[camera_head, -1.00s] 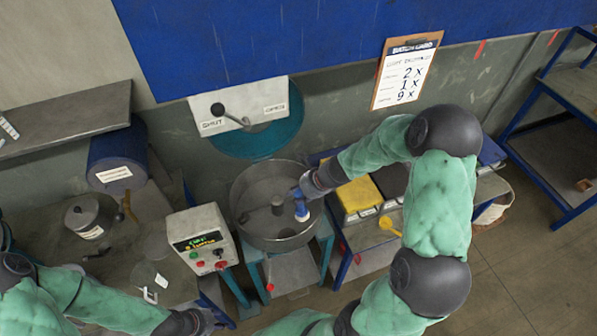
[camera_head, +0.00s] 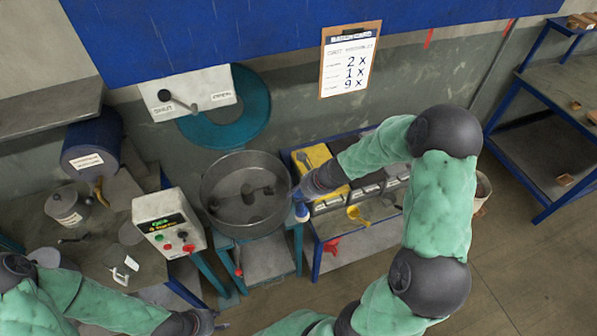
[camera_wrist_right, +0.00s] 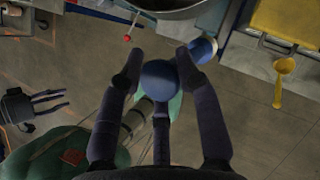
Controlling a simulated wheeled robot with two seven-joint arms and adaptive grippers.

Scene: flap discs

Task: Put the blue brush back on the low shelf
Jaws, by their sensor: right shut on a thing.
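My right gripper (camera_head: 304,195) is shut on the blue brush (camera_head: 302,212), just right of the round metal pan (camera_head: 210,205). In the right wrist view, the gripper (camera_wrist_right: 160,68) has its fingers around the brush's rounded blue end (camera_wrist_right: 160,82); a blue part with a white end (camera_wrist_right: 203,50) shows beyond. A grey low shelf (camera_head: 270,260) lies between the teal legs under the pan. Another low board is partly visible under the bin stand; I cannot tell which is meant. My left gripper (camera_head: 210,322) is open and empty at the bottom; it also shows in the right wrist view (camera_wrist_right: 58,100).
A control box (camera_head: 168,222) stands left of the pan. The bin stand at right holds a yellow bin (camera_head: 318,160) and a yellow scoop (camera_head: 358,215) at its front. A red-knobbed lever (camera_head: 238,271) hangs by the pan's legs. The floor in front is clear.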

